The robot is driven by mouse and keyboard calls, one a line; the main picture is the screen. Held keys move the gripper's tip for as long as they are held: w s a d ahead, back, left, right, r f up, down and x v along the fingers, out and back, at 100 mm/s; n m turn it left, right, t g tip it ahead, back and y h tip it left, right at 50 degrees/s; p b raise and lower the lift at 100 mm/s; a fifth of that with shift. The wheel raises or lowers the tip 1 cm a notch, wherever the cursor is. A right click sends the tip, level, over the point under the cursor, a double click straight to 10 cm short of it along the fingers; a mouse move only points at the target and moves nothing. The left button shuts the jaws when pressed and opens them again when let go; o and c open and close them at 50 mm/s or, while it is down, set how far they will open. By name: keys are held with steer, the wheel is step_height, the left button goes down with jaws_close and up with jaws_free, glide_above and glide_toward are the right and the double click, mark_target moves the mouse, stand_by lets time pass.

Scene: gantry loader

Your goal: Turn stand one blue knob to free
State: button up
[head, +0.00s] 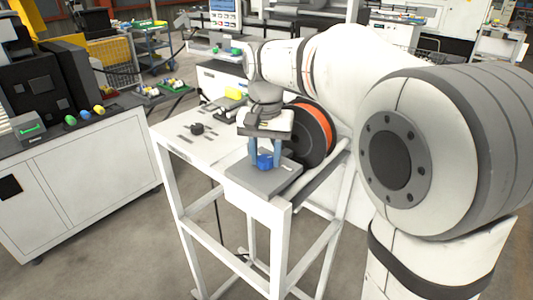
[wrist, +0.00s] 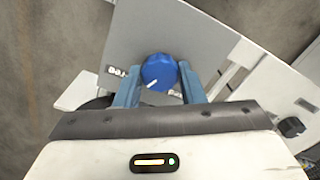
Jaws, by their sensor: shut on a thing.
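The blue knob (head: 264,161) sits on a grey plate (head: 246,176) at the near corner of a white stand. In the wrist view the knob (wrist: 160,69) is round, with a white pointer line toward its lower left. Partly covered lettering shows on the plate (wrist: 175,30) to the left and lower right of the knob. My gripper (wrist: 158,80) is shut on the knob, with one blue finger on each side of it. In the head view my gripper (head: 264,152) points down at the knob from above.
A black knob (head: 197,129) stands on the white stand top (head: 172,135). A black and orange reel (head: 312,132) is just behind my gripper. A white cabinet (head: 75,165) stands at the left, with open floor between it and the stand.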

mark_target(266, 158)
steer(key=shift+m, duration=2)
steer(key=o, duration=1)
steer(key=shift+r, duration=0.1)
step_height(266, 158, up, 8)
steer(key=shift+f+b, duration=0.2)
steer(key=shift+b, duration=0.15)
